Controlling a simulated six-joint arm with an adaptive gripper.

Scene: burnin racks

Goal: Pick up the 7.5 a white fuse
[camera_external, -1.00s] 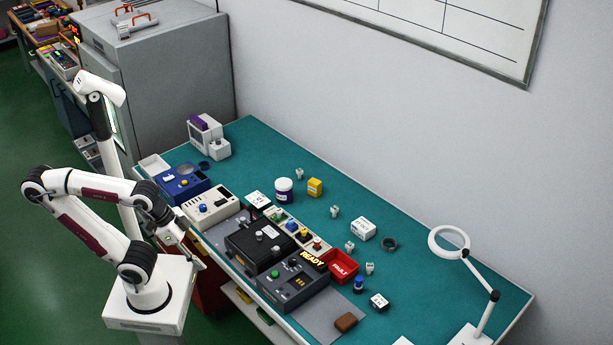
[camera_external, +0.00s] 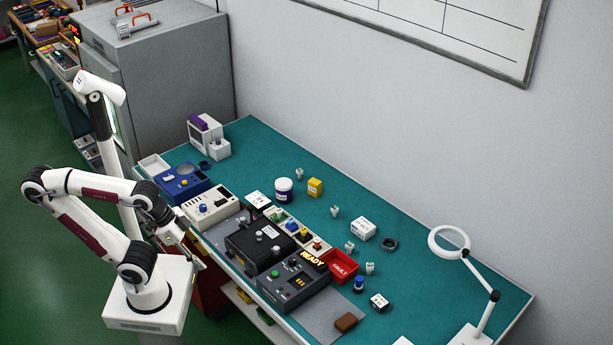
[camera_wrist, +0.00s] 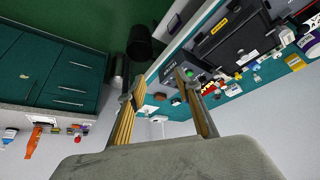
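Several small whitish pieces stand on the green bench in the external view, among them a back one (camera_external: 299,174), a middle one (camera_external: 335,211), one lower down (camera_external: 349,247) and one by the red bin (camera_external: 369,268). They are too small to read, so I cannot tell whether one is the 7.5 A white fuse. My gripper (camera_external: 199,258) is off the bench's front left edge, well away from these pieces. In the wrist view my gripper (camera_wrist: 156,88) has its two fingers apart with nothing held between them.
A black fixture (camera_external: 258,247), a dark unit marked READY (camera_external: 292,282) and a red FAULT bin (camera_external: 341,266) crowd the bench front. A white-lidded jar (camera_external: 284,190) and yellow block (camera_external: 315,187) stand behind. A ring lamp (camera_external: 449,240) stands at right. The back strip is mostly clear.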

